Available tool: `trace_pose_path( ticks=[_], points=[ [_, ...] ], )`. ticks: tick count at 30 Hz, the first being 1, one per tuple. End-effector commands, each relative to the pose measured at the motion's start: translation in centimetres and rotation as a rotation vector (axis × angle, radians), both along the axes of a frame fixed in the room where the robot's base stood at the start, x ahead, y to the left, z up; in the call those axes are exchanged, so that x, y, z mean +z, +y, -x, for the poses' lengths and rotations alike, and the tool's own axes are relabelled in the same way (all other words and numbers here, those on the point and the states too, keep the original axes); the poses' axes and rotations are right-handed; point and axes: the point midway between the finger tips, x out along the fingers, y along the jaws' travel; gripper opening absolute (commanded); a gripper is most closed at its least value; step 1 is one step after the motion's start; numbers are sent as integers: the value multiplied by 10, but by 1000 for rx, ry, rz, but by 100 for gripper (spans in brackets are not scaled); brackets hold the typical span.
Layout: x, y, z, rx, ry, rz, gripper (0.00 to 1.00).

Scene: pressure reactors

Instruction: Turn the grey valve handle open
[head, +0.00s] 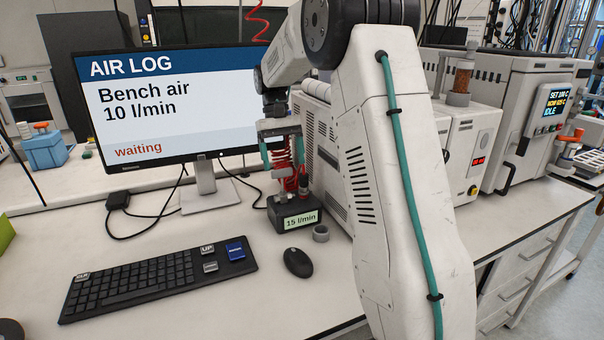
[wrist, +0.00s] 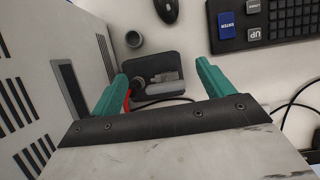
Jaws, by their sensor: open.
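A dark box (head: 295,214) labelled "15 l/min" stands on the bench, with a red coil and red fittings rising from it. My gripper (head: 282,160) is above this box, pointing down, with its teal fingers apart on either side of the red coil. In the wrist view my gripper (wrist: 162,72) is open. A grey bar-shaped piece (wrist: 166,87), seemingly the valve handle, shows between the fingers over the dark box (wrist: 150,64). I cannot tell whether the fingers touch it.
A monitor (head: 165,100) reads "Bench air 10 l/min, waiting". A keyboard (head: 150,280), a mouse (head: 298,262) and a small grey ring (head: 320,233) lie on the bench. A vented pale instrument (head: 322,165) stands close right of the box.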

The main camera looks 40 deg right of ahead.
Motion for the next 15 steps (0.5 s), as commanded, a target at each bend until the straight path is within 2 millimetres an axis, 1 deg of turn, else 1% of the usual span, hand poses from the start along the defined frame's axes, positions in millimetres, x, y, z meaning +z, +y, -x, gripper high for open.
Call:
trace_pose_path(
  ticks=[1,5,9,12,15],
  points=[
    [2,3,11,0,-1,0,80],
    [4,11,38,0,-1,0,80],
    [8,20,71,0,-1,0,80],
    [9,26,91,0,-1,0,80],
    [11,31,108,0,-2,1,80]
  ],
)
